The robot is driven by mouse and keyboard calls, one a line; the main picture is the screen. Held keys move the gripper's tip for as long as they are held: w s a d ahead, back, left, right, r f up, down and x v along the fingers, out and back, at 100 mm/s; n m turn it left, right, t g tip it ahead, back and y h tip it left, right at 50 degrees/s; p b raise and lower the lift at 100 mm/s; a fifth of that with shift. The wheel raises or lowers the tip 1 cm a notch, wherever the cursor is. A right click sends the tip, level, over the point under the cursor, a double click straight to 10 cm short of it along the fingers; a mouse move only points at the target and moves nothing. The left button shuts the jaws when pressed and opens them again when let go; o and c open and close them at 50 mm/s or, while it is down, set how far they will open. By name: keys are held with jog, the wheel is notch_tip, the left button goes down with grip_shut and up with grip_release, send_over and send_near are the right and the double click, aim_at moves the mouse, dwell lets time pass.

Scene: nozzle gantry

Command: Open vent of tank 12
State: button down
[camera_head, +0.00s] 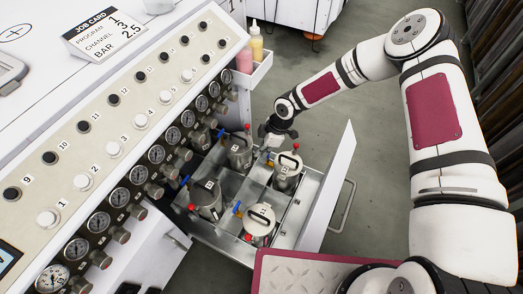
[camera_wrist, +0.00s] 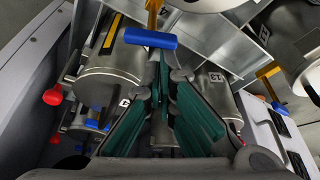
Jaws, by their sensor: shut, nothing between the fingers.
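In the head view an open drawer holds several steel tanks, a rear one (camera_head: 240,155), a right one (camera_head: 287,180), a left one (camera_head: 208,208) and a front one (camera_head: 259,229). Their number labels are too small to read there, so I cannot tell which is tank 12. My gripper (camera_head: 268,147) is between the rear and right tanks. In the wrist view its green fingers (camera_wrist: 164,75) are together and empty, pointing at a blue lever (camera_wrist: 150,38). I cannot tell whether they touch it. A tank (camera_wrist: 210,95) on the right has a label that looks like 13. A red knob (camera_wrist: 53,96) shows at left.
The drawer front (camera_head: 335,180) stands pulled out on the right, with a handle. A sloped panel (camera_head: 130,110) with numbered buttons and a row of gauges (camera_head: 156,154) borders the left. A small bin (camera_head: 253,72) holds two bottles. Grey floor is clear beyond the drawer.

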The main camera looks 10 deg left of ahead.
jog(key=shift+s+d+n+g+h+b, duration=0.15)
jog(key=shift+n+g+b, duration=0.15)
jog(key=shift+n, duration=0.55)
jog(key=shift+s+d+n+g+h+b, duration=0.15)
jog(key=shift+n+b, duration=0.25)
jog(key=shift+n, duration=0.5)
jog(key=shift+s+d+n+g+h+b, duration=0.1)
jog(key=shift+n+g+b, duration=0.2)
jog(key=shift+n, duration=0.55)
jog(key=n, duration=0.1)
jog(key=n+b, duration=0.1)
jog(key=n+g+h, duration=0.1)
jog(key=n, duration=0.1)
jog(key=shift+s+d, duration=0.25)
jog(key=shift+d, duration=0.25)
dwell(0.4)
